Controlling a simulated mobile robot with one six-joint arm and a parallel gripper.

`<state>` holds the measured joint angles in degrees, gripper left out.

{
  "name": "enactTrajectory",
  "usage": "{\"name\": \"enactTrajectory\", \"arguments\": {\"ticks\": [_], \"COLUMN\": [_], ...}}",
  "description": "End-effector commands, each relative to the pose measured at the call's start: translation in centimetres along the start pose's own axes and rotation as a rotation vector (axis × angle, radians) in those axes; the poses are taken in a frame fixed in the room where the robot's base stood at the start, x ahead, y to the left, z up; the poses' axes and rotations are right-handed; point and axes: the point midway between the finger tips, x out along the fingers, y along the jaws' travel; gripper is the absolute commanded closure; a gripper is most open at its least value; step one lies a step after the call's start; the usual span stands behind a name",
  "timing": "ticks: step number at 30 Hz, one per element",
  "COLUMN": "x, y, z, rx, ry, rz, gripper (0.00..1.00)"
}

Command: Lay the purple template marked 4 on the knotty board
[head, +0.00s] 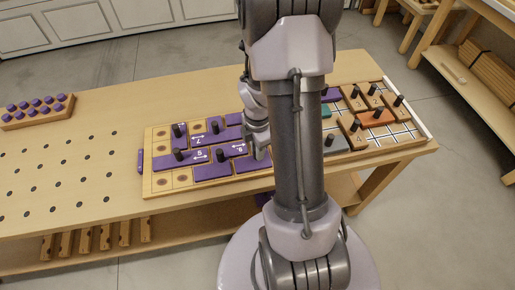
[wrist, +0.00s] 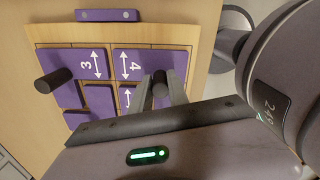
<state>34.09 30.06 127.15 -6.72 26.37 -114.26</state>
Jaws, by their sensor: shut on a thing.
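The light board with round brown spots (head: 160,183), which I take as the knotty board, lies on the bench and carries several purple templates with black knobs. In the wrist view, the purple template marked 4 (wrist: 133,63) lies flat over the board, beside the purple template marked 3 (wrist: 83,64). My gripper (wrist: 161,92) is shut on the black knob of the template marked 4. In the head view, my gripper (head: 260,155) is at the right part of the board, and my arm hides that end. Whether the template touches the board fully I cannot tell.
To the right, a white gridded board (head: 400,135) holds brown, orange and grey pieces with black knobs. A small wooden rack (head: 38,112) with purple knobs stands at the far left.

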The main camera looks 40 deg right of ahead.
Motion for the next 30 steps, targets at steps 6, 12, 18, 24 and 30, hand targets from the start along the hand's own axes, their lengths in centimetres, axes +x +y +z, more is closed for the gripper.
{"name": "enactTrajectory", "arguments": {"ticks": [6, 12, 18, 24, 30], "x": [0.08, 0.09, 0.08, 0.08, 0.08], "y": [-0.01, 0.0, 0.0, 0.0, 0.0], "z": [0.0, 0.0, 0.0, 0.0, 0.0], "rx": [0.0, 0.0, 0.0, 0.0, 0.0], "ry": [0.0, 0.0, 0.0, 0.0, 0.0], "rz": [0.0, 0.0, 0.0, 0.0, 0.0], "gripper": [1.0, 0.68, 0.54, 0.36, 0.36]}}
